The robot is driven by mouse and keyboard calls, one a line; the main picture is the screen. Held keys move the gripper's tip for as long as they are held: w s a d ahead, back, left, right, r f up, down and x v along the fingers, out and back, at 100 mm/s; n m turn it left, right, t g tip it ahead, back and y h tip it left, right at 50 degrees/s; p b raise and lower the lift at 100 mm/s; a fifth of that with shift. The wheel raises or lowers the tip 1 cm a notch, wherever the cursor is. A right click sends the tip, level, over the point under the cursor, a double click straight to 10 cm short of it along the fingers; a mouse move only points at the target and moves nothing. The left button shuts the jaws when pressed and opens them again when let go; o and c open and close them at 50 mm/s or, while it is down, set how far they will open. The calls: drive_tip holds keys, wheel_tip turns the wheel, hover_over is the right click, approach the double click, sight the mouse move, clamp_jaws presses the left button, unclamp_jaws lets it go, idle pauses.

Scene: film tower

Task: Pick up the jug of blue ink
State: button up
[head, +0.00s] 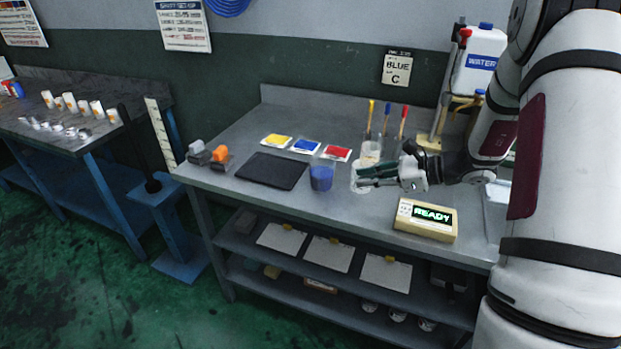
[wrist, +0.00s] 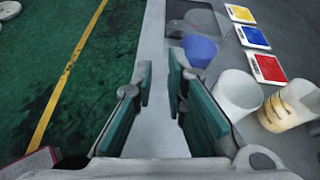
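The jug of blue ink (head: 321,176) is a clear container with blue in it, standing upright on the grey bench. It also shows in the wrist view (wrist: 200,50), ahead and slightly right of the fingertips. My gripper (head: 362,178) is to the right of the jug in the head view, apart from it. In the wrist view my gripper (wrist: 160,72) has its two green fingers apart with nothing between them. The far side of the jug is hidden.
A whitish jug (wrist: 238,92) and a yellow-stained one (wrist: 292,104) stand close right of my fingers. A dark mat (head: 271,171) lies left of the ink. Yellow, blue and red cards (head: 306,146) lie behind. A READY box (head: 425,220) sits near the front edge.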

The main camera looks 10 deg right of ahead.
drive_tip(key=shift+m+t, duration=0.3)
drive_tip(key=shift+m, duration=0.2)
drive_tip(key=x, duration=0.4)
drive_tip(key=f+x, duration=0.1)
drive_tip(key=x, duration=0.4)
drive_tip(key=d+x, duration=0.1)
drive_tip(key=x, duration=0.4)
drive_tip(key=shift+w+f+p, duration=0.2)
drive_tip(key=shift+f+p, duration=0.1)
drive_tip(key=shift+c, duration=0.5)
clamp_jaws()
drive_tip(key=shift+r, duration=0.2)
